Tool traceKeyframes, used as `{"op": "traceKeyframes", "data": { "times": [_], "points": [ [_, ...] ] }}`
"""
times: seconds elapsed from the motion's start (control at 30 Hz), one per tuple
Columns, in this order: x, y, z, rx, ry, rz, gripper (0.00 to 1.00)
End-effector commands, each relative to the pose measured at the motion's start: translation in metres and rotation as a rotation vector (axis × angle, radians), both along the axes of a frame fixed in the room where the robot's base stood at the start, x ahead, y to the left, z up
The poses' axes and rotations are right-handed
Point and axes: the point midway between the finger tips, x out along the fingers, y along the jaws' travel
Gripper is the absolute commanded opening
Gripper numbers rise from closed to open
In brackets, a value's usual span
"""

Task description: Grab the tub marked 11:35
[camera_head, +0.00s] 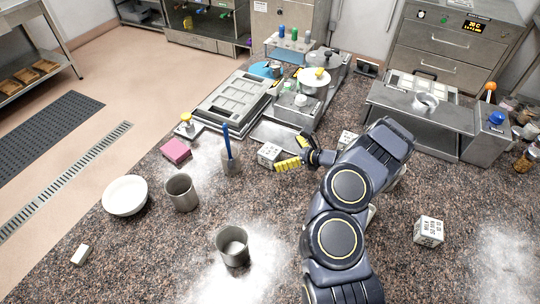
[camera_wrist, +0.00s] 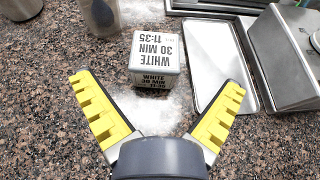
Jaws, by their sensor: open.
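The tub marked 11:35 (camera_wrist: 156,60) is a small white box-like tub. Its top and near side read "WHITE 30 MIN 11:35" in dark print, the near-side time being partly hard to read. In the head view a white tub (camera_head: 268,154) stands on the speckled counter just left of my gripper (camera_head: 289,151). In the wrist view my gripper (camera_wrist: 158,84) is open, its yellow ribbed fingers spread wide. The tub stands upright just ahead, between the lines of the fingers and apart from both. Nothing is held.
A metal beaker with a blue-handled tool (camera_head: 230,160) stands left of the tub. A shallow metal tray (camera_wrist: 222,65) lies close on its right. Another labelled tub (camera_head: 428,231) stands at the right; one more (camera_head: 347,138) is partly behind my arm.

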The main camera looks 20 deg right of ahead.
Motion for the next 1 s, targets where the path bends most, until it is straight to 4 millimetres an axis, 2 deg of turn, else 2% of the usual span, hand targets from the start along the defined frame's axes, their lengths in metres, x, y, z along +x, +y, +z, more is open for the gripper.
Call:
{"op": "traceKeyframes", "data": {
  "times": [0.3,0.47,0.7,0.83,0.9,1.0],
  "points": [
    [0.023,0.027,-0.027,-0.005,0.0,0.007,0.97],
    [0.034,0.036,-0.03,-0.001,-0.003,0.004,0.97],
    [0.036,0.036,-0.03,-0.001,-0.004,0.002,0.97],
    [0.036,0.036,-0.03,-0.001,-0.004,0.002,0.44],
    [0.035,0.036,-0.03,-0.001,-0.004,0.002,0.35],
    [0.035,0.036,-0.03,-0.002,-0.003,0.002,0.33]
  ]
}}
